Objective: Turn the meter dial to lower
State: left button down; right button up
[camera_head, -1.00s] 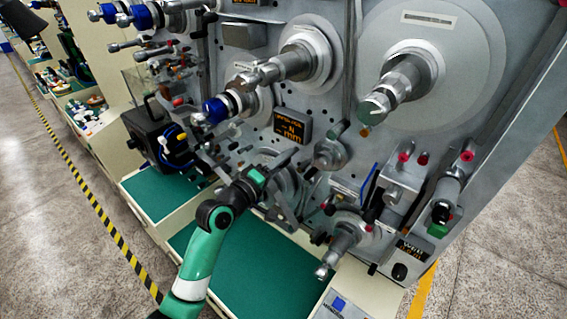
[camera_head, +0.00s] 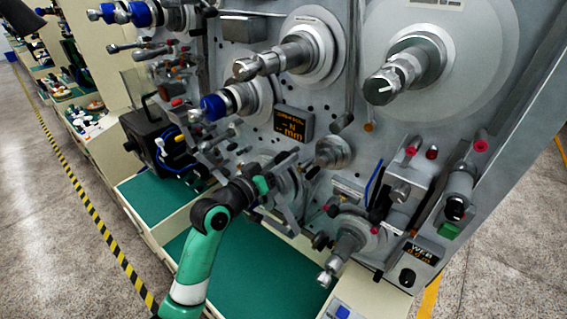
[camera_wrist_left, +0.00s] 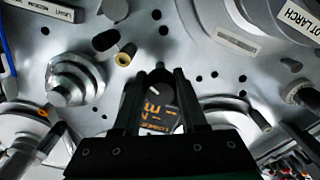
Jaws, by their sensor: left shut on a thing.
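The meter (camera_head: 293,123) is a dark box with an orange display on the grey machine panel. In the left wrist view, the meter (camera_wrist_left: 152,122) shows upside down between my fingers. Its black dial (camera_wrist_left: 158,92) with a white mark sits between my fingertips. My left gripper (camera_head: 291,160) reaches up to the panel just below the meter in the head view; the dial is hidden there. In the wrist view, the left gripper (camera_wrist_left: 157,79) is shut on the dial, one finger on each side. My right gripper is in neither view.
A large spindle (camera_head: 405,75) and a blue-tipped spindle (camera_head: 225,103) stick out from the panel. A lower spindle (camera_head: 345,255) stands right of my arm. A second meter (camera_head: 417,254) is at lower right. The green work surface (camera_head: 245,275) below is clear.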

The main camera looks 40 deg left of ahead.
pick_arm(q)
jog(key=shift+m, duration=0.3)
dwell(0.4)
jog(key=shift+c, duration=2.2)
grip_release()
jog(key=shift+s, duration=0.1)
jog(key=s+p, duration=0.2)
jog(key=s, duration=0.9)
jog(key=shift+s+d+p, duration=0.25)
jog(key=shift+d+p, duration=0.15)
